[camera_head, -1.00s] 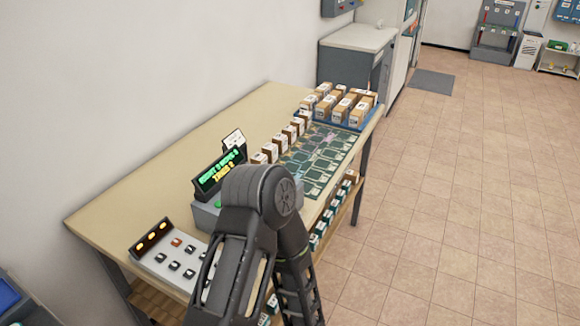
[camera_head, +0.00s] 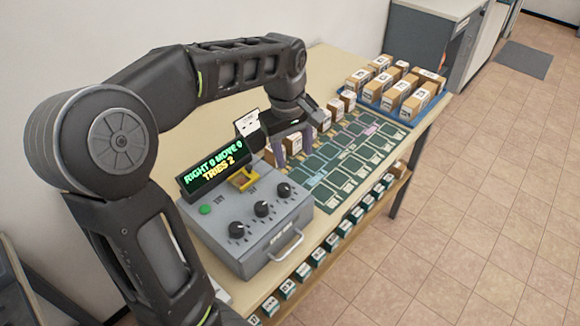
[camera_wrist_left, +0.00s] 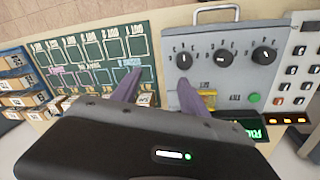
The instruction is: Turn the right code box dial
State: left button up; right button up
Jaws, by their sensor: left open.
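The grey code box (camera_head: 244,246) stands on the table with three black dials on its sloped face. Its right dial (camera_head: 283,189) is the one nearest my left gripper; the middle dial (camera_head: 261,208) and left dial (camera_head: 237,228) sit beside it. In the left wrist view the box is upside down, so the right dial (camera_wrist_left: 183,60) appears leftmost. My left gripper (camera_head: 290,150) is open, its purple fingers (camera_wrist_left: 158,87) apart and empty, behind and beside the right dial without touching it. The display (camera_head: 214,171) reads "RIGHT 0 MOVE 0 TRIES 2". My right gripper is not in view.
The box has a yellow part (camera_head: 243,179), a green button (camera_head: 204,210) and a front handle (camera_head: 286,246). A green slotted mat (camera_head: 345,160) and a blue tray of cartons (camera_head: 400,118) lie to the right. A switch panel (camera_wrist_left: 297,75) stands beside the box in the wrist view.

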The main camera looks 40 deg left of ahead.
aim_at(284, 187)
pick_arm(q)
jog(key=s+n, duration=0.1)
jog(key=s, duration=0.1)
jog(key=s+n+g, duration=0.1)
jog(key=s, duration=0.1)
jog(key=shift+r+g, duration=0.15)
jog(key=shift+g, duration=0.15)
jog(key=shift+w, duration=0.3)
jog(key=shift+s+f, duration=0.15)
jog(key=shift+f, duration=0.55)
notch_tip(284, 187, down, 7)
jog(key=shift+r+p, duration=0.2)
jog(key=shift+p, duration=0.25)
jog(key=shift+c, duration=0.3)
grip_shut()
